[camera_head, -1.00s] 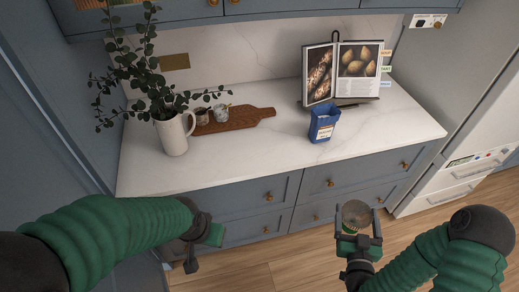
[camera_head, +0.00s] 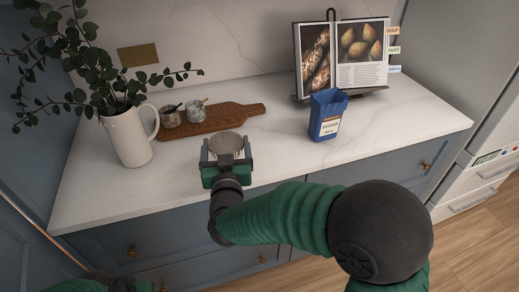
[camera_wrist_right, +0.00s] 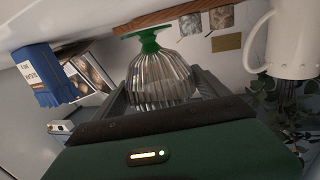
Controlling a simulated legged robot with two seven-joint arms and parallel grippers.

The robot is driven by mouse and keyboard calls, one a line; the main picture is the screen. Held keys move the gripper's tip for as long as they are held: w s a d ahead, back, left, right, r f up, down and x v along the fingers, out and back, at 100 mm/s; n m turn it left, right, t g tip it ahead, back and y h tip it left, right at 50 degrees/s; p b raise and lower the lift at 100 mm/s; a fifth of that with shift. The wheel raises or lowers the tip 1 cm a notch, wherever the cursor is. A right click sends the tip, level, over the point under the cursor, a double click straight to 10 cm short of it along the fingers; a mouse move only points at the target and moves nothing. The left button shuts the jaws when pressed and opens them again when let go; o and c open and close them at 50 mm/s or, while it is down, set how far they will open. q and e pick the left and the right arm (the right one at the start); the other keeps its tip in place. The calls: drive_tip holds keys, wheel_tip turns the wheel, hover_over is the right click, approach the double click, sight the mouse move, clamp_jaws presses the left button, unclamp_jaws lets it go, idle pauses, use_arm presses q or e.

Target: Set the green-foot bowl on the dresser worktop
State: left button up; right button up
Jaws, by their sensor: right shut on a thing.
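The green-foot bowl (camera_head: 226,143) is a ribbed, clear-looking bowl. In the right wrist view, which shows the scene upside down, the bowl (camera_wrist_right: 160,82) has its green foot (camera_wrist_right: 142,33) toward the worktop. My right gripper (camera_head: 227,155) is shut on the bowl, with a finger on each side. It is over the front part of the white dresser worktop (camera_head: 280,150), in front of the wooden board. I cannot tell whether the foot touches the worktop. My left gripper (camera_head: 125,284) shows only partly at the bottom left edge; its jaws are hidden.
A white jug (camera_head: 128,138) with leafy stems stands left. A wooden board (camera_head: 225,117) with two small pots (camera_head: 196,111) lies behind the bowl. A blue packet (camera_head: 327,115) and an open cookbook on a stand (camera_head: 345,55) are to the right. The worktop's right front is clear.

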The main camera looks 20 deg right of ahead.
drive_tip(key=w+d+f, duration=0.1)
drive_tip(key=w+d, duration=0.1)
drive_tip(key=d, duration=0.2)
drive_tip(key=w+d+f+b, duration=0.1)
drive_tip(key=w+d+f, duration=0.1)
drive_tip(key=d, duration=0.1)
drive_tip(key=w+d+f, duration=0.2)
drive_tip(key=d, duration=0.2)
drive_tip(key=shift+w+d+b, duration=0.15)
drive_tip(key=shift+d+b, duration=0.2)
drive_tip(key=shift+b, duration=0.05)
drive_tip(key=shift+d, duration=0.1)
drive_tip(key=o, duration=1.3)
drive_tip(key=shift+o, duration=0.7)
drive_tip(key=shift+a, duration=0.3)
drive_tip(key=s+a, duration=0.2)
drive_tip(key=s, duration=1)
drive_tip(key=shift+r+p, duration=0.3)
drive_tip(key=shift+r, duration=0.05)
